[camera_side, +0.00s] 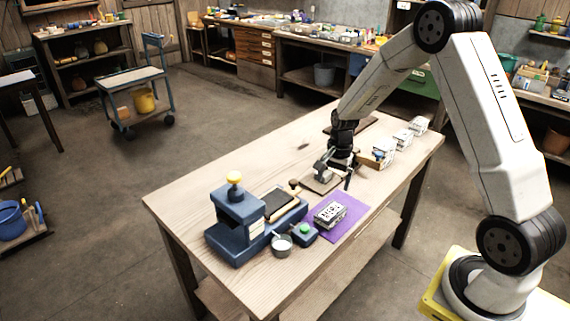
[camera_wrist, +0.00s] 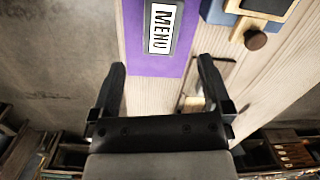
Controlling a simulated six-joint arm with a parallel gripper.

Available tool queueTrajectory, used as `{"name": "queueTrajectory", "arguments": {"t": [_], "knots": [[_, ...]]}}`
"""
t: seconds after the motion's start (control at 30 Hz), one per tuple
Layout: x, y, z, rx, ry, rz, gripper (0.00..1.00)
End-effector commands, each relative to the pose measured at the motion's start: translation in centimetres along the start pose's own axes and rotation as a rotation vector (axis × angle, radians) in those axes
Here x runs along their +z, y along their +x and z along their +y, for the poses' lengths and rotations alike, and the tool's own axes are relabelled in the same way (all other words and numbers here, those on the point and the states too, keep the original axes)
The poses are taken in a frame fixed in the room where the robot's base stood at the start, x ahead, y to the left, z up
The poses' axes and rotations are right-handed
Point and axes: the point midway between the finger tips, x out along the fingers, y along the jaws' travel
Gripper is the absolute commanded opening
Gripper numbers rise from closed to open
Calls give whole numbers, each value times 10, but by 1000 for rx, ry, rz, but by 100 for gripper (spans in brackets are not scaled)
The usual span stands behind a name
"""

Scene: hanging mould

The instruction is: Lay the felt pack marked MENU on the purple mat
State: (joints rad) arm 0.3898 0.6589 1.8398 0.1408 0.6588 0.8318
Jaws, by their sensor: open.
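The felt pack marked MENU (camera_side: 330,215) lies flat on the purple mat (camera_side: 350,223), towards the mat's left side. In the wrist view the pack (camera_wrist: 147,48) is dark grey with a white MENU label, and purple mat (camera_wrist: 178,62) shows on both sides of it. The pack's far end is cut off by the picture edge. My gripper (camera_side: 334,178) is open and empty over the table, behind the mat and apart from the pack. In the wrist view my gripper (camera_wrist: 162,68) has its fingers spread, with nothing between them.
A blue press (camera_side: 236,222) with a yellow knob stands left of the mat. A flat brown plate (camera_side: 320,185) lies under my gripper. Small boxes (camera_side: 384,147) stand at the far right.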

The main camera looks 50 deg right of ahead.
Motion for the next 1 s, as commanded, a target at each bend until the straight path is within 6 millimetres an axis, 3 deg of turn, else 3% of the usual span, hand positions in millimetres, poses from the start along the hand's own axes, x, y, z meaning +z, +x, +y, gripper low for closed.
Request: {"name": "queueTrajectory", "arguments": {"t": [0.27, 0.6, 0.8, 1.0], "knots": [[74, -35, 15, -30, -461, 78, 100], [154, -60, 60, -58, -1041, 178, 100], [180, -64, 84, -68, -1269, 221, 100], [187, -64, 92, -69, -1341, 234, 100]]}}
